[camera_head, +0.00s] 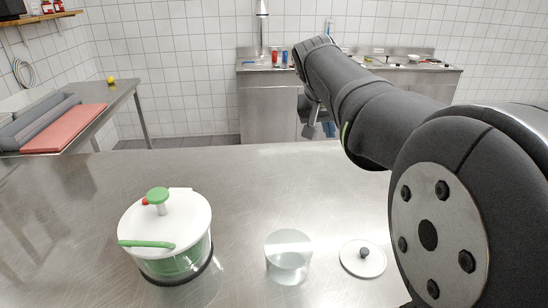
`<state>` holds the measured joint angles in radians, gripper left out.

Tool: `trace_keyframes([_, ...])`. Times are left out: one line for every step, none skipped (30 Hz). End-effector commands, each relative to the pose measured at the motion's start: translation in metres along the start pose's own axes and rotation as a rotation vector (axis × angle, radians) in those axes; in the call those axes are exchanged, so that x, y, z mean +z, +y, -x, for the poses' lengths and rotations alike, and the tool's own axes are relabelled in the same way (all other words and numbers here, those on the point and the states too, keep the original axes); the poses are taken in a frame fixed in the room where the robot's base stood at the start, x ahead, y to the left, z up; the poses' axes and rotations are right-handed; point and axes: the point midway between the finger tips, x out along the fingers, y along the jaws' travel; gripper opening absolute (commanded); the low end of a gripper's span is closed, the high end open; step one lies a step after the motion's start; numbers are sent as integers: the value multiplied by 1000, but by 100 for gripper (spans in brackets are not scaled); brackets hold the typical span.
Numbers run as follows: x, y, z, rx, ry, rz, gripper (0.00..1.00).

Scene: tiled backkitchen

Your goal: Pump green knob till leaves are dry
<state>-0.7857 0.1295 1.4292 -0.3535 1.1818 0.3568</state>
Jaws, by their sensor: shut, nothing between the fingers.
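A salad spinner stands upright on the steel table at the lower left in the head view. It has a white lid (187,226), a clear bowl (178,270) with green inside, and a dark base ring. The green knob (158,195) sits on top of a pale stem, raised above the lid. Whether the green inside is leaves or basket, and how wet it is, I cannot tell. My gripper (314,122) is small and partly hidden beyond my arm, well behind and right of the spinner. It is shut and empty, apart from the knob.
A red button (145,201) and a green lever (146,244) are on the spinner lid. A clear glass container (288,262) and a round white lid with a dark knob (362,259) lie to the right. The steel table (250,185) is clear behind them.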

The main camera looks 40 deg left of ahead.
Motion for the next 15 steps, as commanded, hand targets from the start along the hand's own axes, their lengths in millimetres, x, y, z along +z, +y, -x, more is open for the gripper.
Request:
trace_keyframes([0, -20, 4, -5, 9, 38, 0])
trace_keyframes([0, -30, 7, -5, 14, 58, 0])
trace_keyframes([1, -44, 11, -5, 20, 84, 0])
trace_keyframes([2, -54, 13, -5, 25, 103, 0])
trace_keyframes([3, -63, 16, -4, 30, 122, 0])
trace_keyframes([4, -77, 20, -5, 37, 147, 0])
trace_keyframes([5, -87, 23, -4, 44, 167, 0])
trace_keyframes([7, -97, 26, -5, 52, 186, 0])
trace_keyframes([9, -110, 31, -6, 61, 210, 0])
trace_keyframes([11, -120, 34, -6, 69, 228, 0])
trace_keyframes([13, -130, 38, -6, 76, 247, 0])
trace_keyframes([16, -143, 43, -6, 85, 272, 0])
trace_keyframes([19, -153, 46, -6, 93, 290, 0])
trace_keyframes([22, -163, 51, -7, 101, 308, 0])
trace_keyframes([26, -176, 56, -7, 114, 332, 0])
